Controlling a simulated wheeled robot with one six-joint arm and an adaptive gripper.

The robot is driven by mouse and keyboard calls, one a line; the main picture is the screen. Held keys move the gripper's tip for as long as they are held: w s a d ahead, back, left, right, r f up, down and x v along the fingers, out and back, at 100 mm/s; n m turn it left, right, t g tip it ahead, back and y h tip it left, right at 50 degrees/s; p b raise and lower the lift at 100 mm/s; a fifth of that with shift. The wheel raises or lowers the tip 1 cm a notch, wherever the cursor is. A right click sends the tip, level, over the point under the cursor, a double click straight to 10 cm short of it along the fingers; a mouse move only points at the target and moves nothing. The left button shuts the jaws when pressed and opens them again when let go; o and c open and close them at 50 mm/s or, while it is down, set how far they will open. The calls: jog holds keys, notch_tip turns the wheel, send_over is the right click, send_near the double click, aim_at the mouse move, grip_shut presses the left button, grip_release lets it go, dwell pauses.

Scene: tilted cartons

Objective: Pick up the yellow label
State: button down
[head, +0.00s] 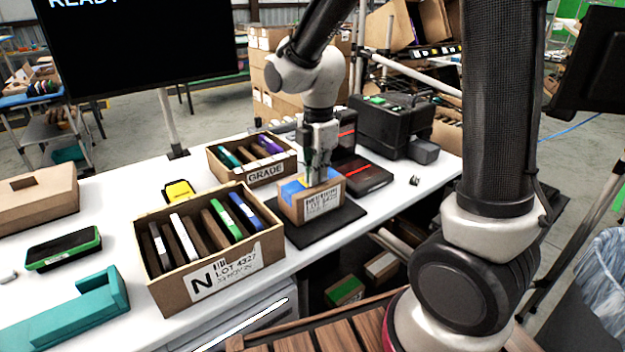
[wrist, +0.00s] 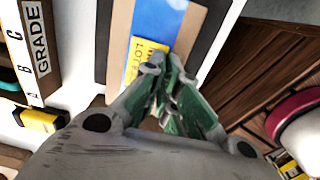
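The yellow label (wrist: 146,60) with dark print lies on the blue strip on top of a small carton (wrist: 192,32) in the wrist view. In the head view a bit of the yellow label (head: 302,181) shows on the carton (head: 322,203), beside my gripper (head: 318,178). My gripper also shows in the wrist view (wrist: 165,66), its green fingers drawn close together at the label's edge. The fingertips hide part of the label. I cannot tell whether its edge is between them.
The carton sits on a black mat (head: 330,232). A GRADE box (head: 268,176) stands behind it, and a box marked N (head: 226,270) is at its left. A black device (head: 363,176) and a black case (head: 390,125) are behind to the right.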

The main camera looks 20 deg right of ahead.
notch_tip(320, 180, up, 16)
dwell(1.0)
